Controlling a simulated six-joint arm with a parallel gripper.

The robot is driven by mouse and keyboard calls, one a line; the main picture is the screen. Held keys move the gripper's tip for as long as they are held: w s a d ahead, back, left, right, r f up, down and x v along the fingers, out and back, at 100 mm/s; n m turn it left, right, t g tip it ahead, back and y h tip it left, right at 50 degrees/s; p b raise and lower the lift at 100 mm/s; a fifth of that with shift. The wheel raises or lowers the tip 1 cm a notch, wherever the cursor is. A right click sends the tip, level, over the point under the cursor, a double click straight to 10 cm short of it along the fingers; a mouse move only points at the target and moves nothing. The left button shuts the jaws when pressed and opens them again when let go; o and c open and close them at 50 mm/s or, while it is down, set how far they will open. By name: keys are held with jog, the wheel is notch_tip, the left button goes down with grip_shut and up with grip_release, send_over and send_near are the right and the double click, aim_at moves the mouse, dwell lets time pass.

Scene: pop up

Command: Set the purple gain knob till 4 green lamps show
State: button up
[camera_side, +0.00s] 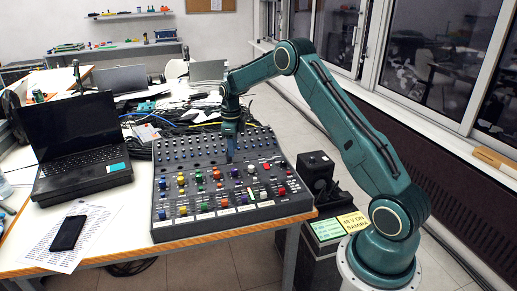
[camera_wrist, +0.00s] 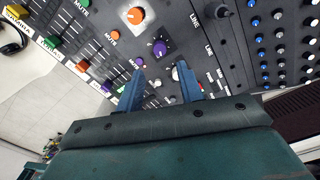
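The purple gain knob (camera_wrist: 159,47) shows in the wrist view on a dark square plate of the mixing console (camera_side: 205,222). It lies just beyond my fingertips, roughly in line with the gap between them. My gripper (camera_wrist: 160,71) is open, its two blue fingers apart with no knob held between them. In the side view my gripper (camera_side: 230,158) points down over the middle of the console. The purple knob is too small to pick out surely there.
An orange knob (camera_wrist: 135,15) and a pale knob (camera_wrist: 176,73) stand close to the purple one. Several coloured faders line the console's front. A laptop (camera_side: 75,145) and phone (camera_side: 67,232) lie to the left. Cables (camera_side: 180,125) crowd the table behind.

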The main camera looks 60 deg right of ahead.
aim_at(234, 169)
jog(key=shift+f, duration=0.1)
jog(key=shift+f, duration=4.4)
jog(key=shift+c, duration=0.5)
jog(key=shift+r, duration=0.1)
jog(key=c, duration=0.5)
